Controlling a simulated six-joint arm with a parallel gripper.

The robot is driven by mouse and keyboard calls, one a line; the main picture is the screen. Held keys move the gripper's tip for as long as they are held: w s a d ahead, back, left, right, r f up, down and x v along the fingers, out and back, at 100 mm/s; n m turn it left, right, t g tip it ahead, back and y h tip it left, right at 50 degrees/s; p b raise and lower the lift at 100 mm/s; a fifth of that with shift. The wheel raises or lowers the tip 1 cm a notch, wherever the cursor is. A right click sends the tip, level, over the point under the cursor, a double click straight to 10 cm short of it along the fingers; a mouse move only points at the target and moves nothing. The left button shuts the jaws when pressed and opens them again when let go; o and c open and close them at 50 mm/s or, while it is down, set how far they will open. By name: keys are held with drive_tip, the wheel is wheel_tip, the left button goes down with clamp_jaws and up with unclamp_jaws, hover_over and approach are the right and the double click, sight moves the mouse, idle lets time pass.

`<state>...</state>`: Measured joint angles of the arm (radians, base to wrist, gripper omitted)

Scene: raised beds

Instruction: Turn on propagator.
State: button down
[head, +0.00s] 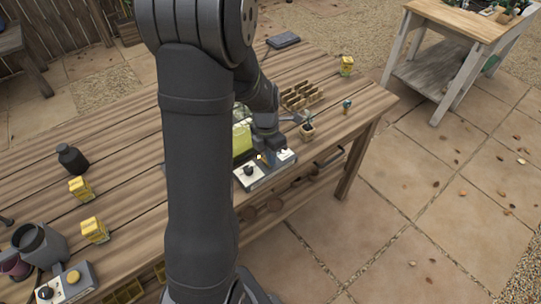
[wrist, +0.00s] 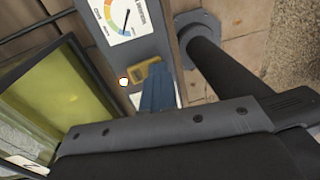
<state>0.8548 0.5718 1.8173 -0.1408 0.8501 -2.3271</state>
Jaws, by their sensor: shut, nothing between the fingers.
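The propagator (head: 241,138) has a yellow-green clear cover and stands behind my arm in the head view. Its cover also fills the left of the wrist view (wrist: 62,105). A grey control box (head: 258,180) at the table's front edge carries a black knob (head: 249,170). In the wrist view the box shows a coloured dial face (wrist: 125,18) and a yellow-framed switch (wrist: 138,76). A small bright white-orange spot (wrist: 124,82) shows beside the switch. My gripper (wrist: 155,72) is shut and empty, its blue fingers overlapping the switch's edge. I cannot tell whether they touch.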

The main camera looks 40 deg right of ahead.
drive_tip(key=shift+w+r, duration=0.2)
drive_tip(key=shift+w, duration=0.55)
wheel_tip(320, 180, up, 14)
drive_tip(key=s, duration=0.2)
drive_tip(key=shift+f, duration=0.1)
idle(0.3)
drive_tip(key=f, duration=0.3)
drive_tip(key=w+f, duration=0.1)
drive_tip(key=f, duration=0.6)
drive_tip(key=shift+w+f, duration=0.1)
drive_tip(key=shift+w, duration=0.05)
wheel_tip(320, 180, up, 3)
drive_tip(key=shift+w, duration=0.15)
drive_tip(key=shift+w+r, duration=0.1)
drive_tip(key=shift+r, duration=0.65)
